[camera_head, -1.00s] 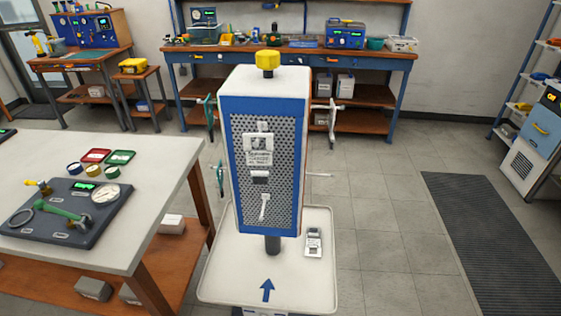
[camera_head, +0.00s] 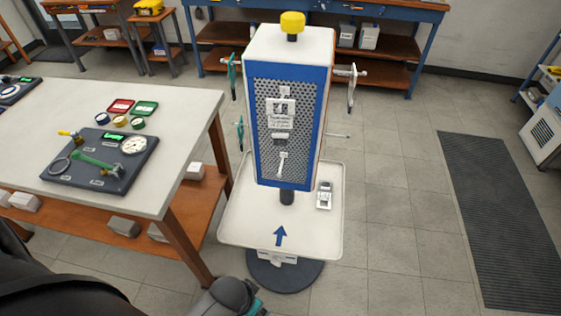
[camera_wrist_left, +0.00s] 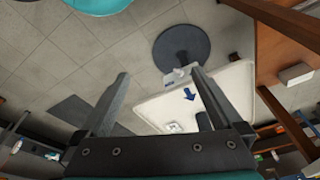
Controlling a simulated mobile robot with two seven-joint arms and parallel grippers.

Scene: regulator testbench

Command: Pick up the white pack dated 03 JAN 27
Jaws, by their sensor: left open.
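A small white pack with dark markings (camera_head: 324,195) lies on the right side of the white tray (camera_head: 235,225) at the foot of the stand. It also shows on the tray in the left wrist view (camera_wrist_left: 172,127). Another white item (camera_head: 277,257) sits below the tray's front edge, and in the left wrist view (camera_wrist_left: 177,76). No date is legible on either. My left gripper (camera_wrist_left: 160,75) is open, with nothing visible between its fingers. In the head view only my left arm shows at the bottom, and its fingertips are out of frame. My right gripper is not in view.
The stand's perforated panel (camera_head: 302,100) holds labels and small parts, with hooks and rods at its sides. A worktable (camera_head: 180,110) with a gauge board (camera_head: 100,165) stands left. Grey boxes sit on its lower shelf. Floor right of the stand is clear up to a dark mat (camera_head: 490,205).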

